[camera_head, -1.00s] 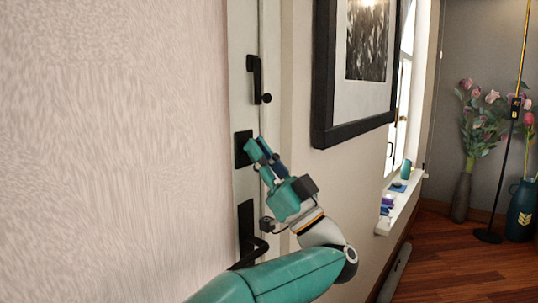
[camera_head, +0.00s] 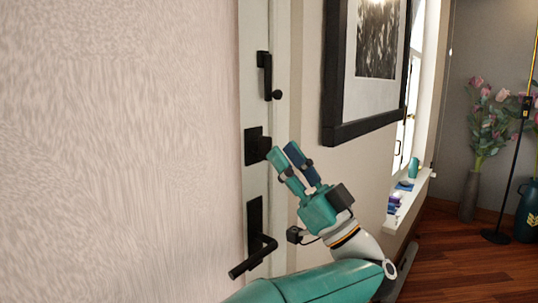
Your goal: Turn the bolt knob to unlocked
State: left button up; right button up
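The bolt knob (camera_head: 264,145) is a small dark piece on a black square plate (camera_head: 250,148), on the pale door edge. It sits between the upper latch and the lower lever handle. My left gripper (camera_head: 283,151), teal with one blue finger, is just right of the knob, its fingertips pointing up and left. The fingers are slightly apart with nothing visible between them. The tips look apart from the knob, though depth is hard to judge. The knob's exact turn is too small to tell. My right gripper is not in view.
A black upper latch (camera_head: 266,75) and a black lever handle (camera_head: 255,245) are on the same door strip. A black-framed picture (camera_head: 332,90) hangs to the right. Beyond it are a white window sill (camera_head: 410,203) with small items and a flower vase (camera_head: 469,195).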

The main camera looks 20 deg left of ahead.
pick_arm(q)
jog(key=s+d, duration=0.2)
jog(key=d, duration=0.5)
jog(key=shift+s, duration=0.15)
jog(key=shift+d, duration=0.1)
